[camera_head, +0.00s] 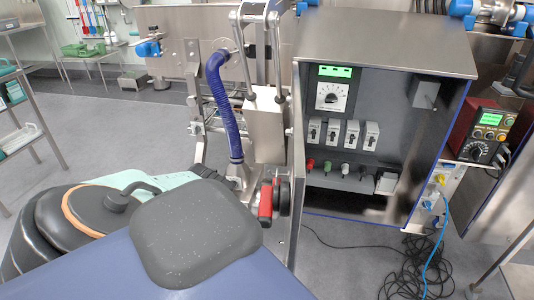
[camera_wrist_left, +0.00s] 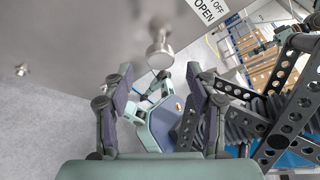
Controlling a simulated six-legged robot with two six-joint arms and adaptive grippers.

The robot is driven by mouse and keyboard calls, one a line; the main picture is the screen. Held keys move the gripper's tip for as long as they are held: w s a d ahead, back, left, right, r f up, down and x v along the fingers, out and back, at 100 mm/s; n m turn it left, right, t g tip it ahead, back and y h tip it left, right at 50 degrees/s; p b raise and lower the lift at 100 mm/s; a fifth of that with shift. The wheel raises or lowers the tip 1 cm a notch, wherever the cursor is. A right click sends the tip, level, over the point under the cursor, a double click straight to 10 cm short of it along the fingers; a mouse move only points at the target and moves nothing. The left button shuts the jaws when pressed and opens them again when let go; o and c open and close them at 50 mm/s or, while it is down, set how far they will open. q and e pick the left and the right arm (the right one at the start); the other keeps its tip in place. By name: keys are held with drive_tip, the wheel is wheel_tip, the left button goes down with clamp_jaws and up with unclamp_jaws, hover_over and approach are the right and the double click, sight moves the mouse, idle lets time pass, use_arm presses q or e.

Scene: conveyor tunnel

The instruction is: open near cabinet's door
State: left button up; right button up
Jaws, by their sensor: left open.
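The near cabinet (camera_head: 385,35) is a steel box at the centre right of the head view. Its front is uncovered and its inside shows. Its door (camera_head: 297,170) stands swung out at the left side, seen almost edge-on. In the left wrist view, my left gripper (camera_wrist_left: 158,78) is open and empty, its two fingers spread. A round metal knob (camera_wrist_left: 160,50) on a steel surface lies just beyond and between the fingertips; I cannot tell whether they touch. The left gripper's fingers cannot be made out in the head view. The right gripper is not in view.
Inside the cabinet are a dial panel (camera_head: 332,97), grey switches (camera_head: 352,134) and coloured knobs. A red control box (camera_head: 482,133) stands at the right. Black cables (camera_head: 415,270) lie on the floor. A blue hose (camera_head: 222,105) hangs left of the cabinet.

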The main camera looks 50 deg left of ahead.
use_arm(q)
drive_tip(key=v, duration=0.7)
drive_tip(key=shift+f, duration=0.1)
drive_tip(key=shift+w, duration=0.1)
idle(0.4)
